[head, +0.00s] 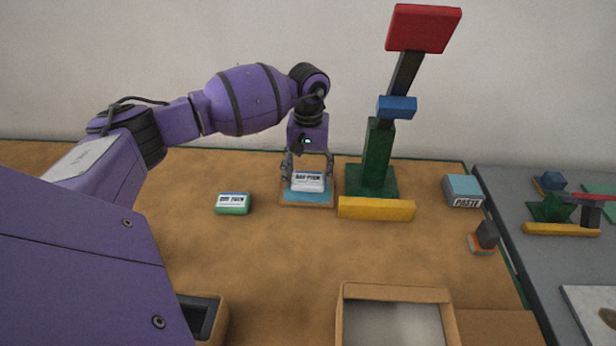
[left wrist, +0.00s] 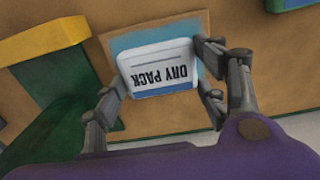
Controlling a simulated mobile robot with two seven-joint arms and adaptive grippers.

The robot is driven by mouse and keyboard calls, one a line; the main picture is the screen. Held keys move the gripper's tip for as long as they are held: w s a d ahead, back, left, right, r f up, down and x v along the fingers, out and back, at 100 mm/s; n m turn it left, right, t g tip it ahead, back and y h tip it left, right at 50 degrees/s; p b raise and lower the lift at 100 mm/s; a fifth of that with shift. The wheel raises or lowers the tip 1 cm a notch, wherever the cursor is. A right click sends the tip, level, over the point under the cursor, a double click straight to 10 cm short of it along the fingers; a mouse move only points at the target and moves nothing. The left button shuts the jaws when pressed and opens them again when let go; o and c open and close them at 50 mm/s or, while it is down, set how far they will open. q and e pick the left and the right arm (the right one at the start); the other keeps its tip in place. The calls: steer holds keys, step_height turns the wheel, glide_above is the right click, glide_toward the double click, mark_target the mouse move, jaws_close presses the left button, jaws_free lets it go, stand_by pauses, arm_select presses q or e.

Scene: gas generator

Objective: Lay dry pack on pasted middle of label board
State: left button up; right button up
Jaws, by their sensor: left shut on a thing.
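The dry pack (head: 307,182) is a small white block with dark lettering and a blue lower band. It is over the light blue middle of the label board (head: 306,204), a tan board on the table. My left gripper (head: 307,170) is shut on the dry pack, with fingers on both sides of it. In the left wrist view the dry pack (left wrist: 160,68) sits between the fingers of the left gripper (left wrist: 160,82), over the blue patch. I cannot tell whether the pack touches the board. My right gripper is not in view.
A green and white pack (head: 233,203) lies left of the board. A green post stand (head: 377,165) with a yellow bar (head: 376,208) stands close on the right. The paste box (head: 463,191) and a small dark-topped block (head: 485,238) are farther right. An open box (head: 396,291) is in front.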

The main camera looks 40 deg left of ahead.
mark_target(308, 176)
arm_select(q)
steer(key=shift+f, duration=0.75)
steer(key=shift+f, duration=0.1)
steer(key=o, duration=1.2)
steer(key=shift+c, duration=0.2)
step_height(308, 176, up, 12)
steer(key=shift+b, duration=0.3)
